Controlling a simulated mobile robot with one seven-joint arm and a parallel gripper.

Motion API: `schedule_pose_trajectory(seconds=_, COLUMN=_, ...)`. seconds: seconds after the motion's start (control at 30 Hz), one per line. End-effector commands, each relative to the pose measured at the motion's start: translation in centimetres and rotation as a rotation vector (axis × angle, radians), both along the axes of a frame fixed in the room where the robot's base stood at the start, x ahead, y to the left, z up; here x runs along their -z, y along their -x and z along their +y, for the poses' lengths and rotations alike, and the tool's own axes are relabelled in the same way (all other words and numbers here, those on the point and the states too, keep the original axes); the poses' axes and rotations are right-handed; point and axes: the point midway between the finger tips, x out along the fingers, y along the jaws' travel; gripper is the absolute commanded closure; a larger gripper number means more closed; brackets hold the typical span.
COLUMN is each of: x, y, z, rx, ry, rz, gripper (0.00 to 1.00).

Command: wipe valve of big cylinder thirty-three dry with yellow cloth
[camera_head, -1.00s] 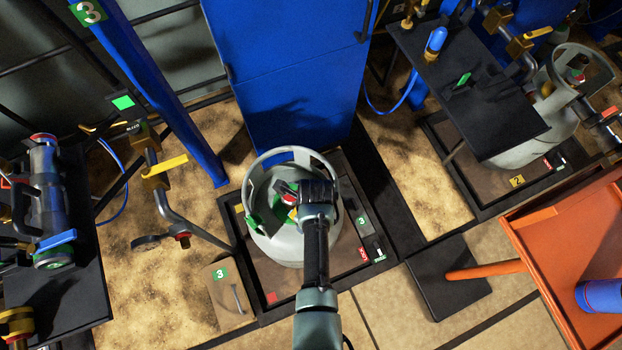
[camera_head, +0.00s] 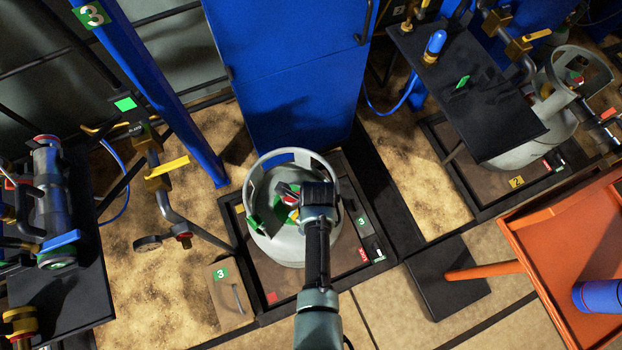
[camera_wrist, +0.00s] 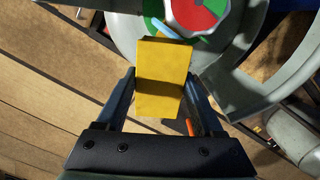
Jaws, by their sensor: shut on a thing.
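A grey big cylinder (camera_head: 278,246) stands upright on the dark platform by the green 3 sign. Its top is ringed by an open collar (camera_head: 252,185). Inside the collar is the valve (camera_head: 287,196), with a red, green and white handwheel (camera_wrist: 198,12) at the top of the wrist view. A small light-blue piece (camera_wrist: 180,30) lies between handwheel and cloth. My gripper (camera_wrist: 162,88) is shut on the yellow cloth (camera_wrist: 160,60), a folded block just below the handwheel. Whether the cloth touches the valve is unclear.
A blue cabinet (camera_head: 295,90) stands right behind the cylinder. A pipe with a yellow lever (camera_head: 167,166) is to its left, and a tan box (camera_head: 229,292) marked 3 is at lower left. Another grey cylinder (camera_head: 530,140) and an orange tray (camera_head: 535,217) are on the right.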

Motion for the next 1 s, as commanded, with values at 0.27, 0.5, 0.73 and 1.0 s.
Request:
schedule_pose_trajectory(seconds=0.27, x=-0.1, y=-0.9, z=1.0, rx=-0.002, ry=0.0, rz=-0.002, gripper=1.0)
schedule_pose_trajectory(seconds=0.5, x=-0.3, y=-1.2, z=1.2, rx=-0.007, ry=-0.004, rz=-0.008, gripper=1.0)
schedule_pose_trajectory(seconds=0.73, x=-1.4, y=-1.4, z=1.3, rx=-0.011, ry=-0.003, rz=-0.013, gripper=1.0)
schedule_pose_trajectory(seconds=1.0, x=-2.8, y=-1.5, z=1.3, rx=-0.011, ry=-0.002, rz=-0.015, gripper=1.0)
